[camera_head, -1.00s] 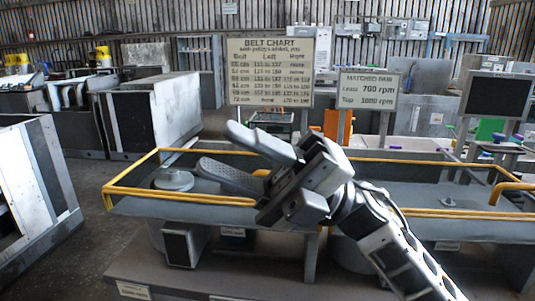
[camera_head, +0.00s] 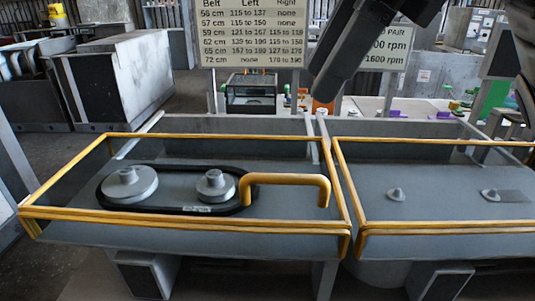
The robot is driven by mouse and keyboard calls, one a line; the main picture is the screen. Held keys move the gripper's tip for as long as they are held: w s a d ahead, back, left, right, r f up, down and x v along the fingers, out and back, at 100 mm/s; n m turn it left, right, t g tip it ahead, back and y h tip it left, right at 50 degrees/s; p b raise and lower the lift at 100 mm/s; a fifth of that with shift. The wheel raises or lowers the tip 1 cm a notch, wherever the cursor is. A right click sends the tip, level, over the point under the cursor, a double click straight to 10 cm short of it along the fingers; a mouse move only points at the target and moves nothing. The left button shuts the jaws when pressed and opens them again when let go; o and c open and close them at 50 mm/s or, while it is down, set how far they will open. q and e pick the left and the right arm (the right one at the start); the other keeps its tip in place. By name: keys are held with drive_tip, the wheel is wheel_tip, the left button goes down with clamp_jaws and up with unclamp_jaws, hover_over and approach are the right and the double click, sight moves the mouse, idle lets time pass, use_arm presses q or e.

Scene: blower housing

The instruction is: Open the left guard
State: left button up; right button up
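The left guard (camera_head: 180,222) is a yellow-edged frame lying down over the left bay. Its yellow bar handle (camera_head: 288,180) stands up near its right side. Under it, a black belt (camera_head: 165,206) runs around two grey pulleys, a larger one (camera_head: 130,186) and a smaller one (camera_head: 215,186). My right gripper (camera_head: 326,84) comes in dark from the top edge, above and behind the handle and apart from it. Its fingers overlap in this view, so I cannot tell their opening. It holds nothing that I can see.
A second yellow-edged guard (camera_head: 440,228) lies over the right bay, with two small grey pegs inside. The belt chart (camera_head: 253,35) stands behind the left bay. The matched pair sign (camera_head: 393,55) is partly hidden by my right arm.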

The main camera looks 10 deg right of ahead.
sight(263, 174)
drive_tip(key=x, duration=1.3)
drive_tip(key=shift+a+f, duration=0.1)
drive_tip(key=shift+f, duration=0.2)
clamp_jaws()
